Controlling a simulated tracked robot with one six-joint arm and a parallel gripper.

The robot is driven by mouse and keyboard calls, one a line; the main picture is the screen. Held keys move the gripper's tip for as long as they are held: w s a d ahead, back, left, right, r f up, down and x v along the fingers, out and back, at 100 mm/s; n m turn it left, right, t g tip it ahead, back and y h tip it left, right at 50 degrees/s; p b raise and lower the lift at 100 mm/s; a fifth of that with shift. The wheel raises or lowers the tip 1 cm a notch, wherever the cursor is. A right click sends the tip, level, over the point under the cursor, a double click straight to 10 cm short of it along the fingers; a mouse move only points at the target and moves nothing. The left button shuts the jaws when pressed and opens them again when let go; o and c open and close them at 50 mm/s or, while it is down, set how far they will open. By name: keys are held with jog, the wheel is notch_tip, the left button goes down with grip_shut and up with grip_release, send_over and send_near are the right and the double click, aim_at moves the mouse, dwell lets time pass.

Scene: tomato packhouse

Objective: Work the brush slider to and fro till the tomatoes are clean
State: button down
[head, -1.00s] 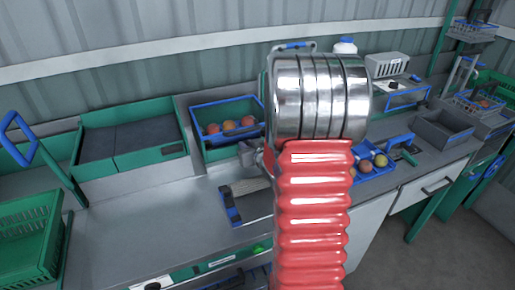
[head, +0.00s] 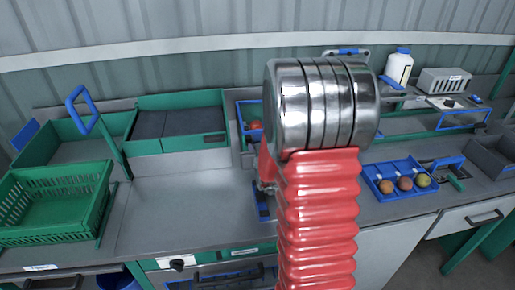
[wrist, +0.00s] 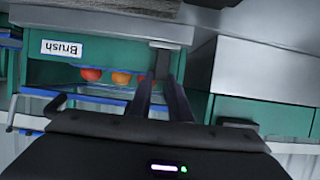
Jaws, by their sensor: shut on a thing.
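The green brush box, labelled "Brush" upside down in the wrist view (wrist: 35,72), stands at the back of the bench, mostly hidden behind my arm in the head view (head: 241,138). A red tomato (wrist: 91,74) and an orange tomato (wrist: 121,78) show inside it, with a blue rack beside them. One tomato (head: 255,126) shows in the head view. My gripper (wrist: 164,75) reaches to the box and is shut on a dark grey upright piece, seemingly the brush slider's handle (wrist: 165,46). A grey bar crosses above. The gripper is hidden in the head view.
A blue tray (head: 372,180) with several tomatoes lies on the bench at right. A blue bracket (head: 261,201) lies before the box. A green crate (head: 45,215) and green bins (head: 178,123) stand at left. A white bottle (head: 398,68) stands behind. The bench left of centre is clear.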

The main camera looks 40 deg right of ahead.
jog(key=shift+a, duration=0.1)
jog(key=c, duration=1.6)
grip_release()
jog(key=shift+s, duration=0.1)
jog(key=shift+c, duration=0.2)
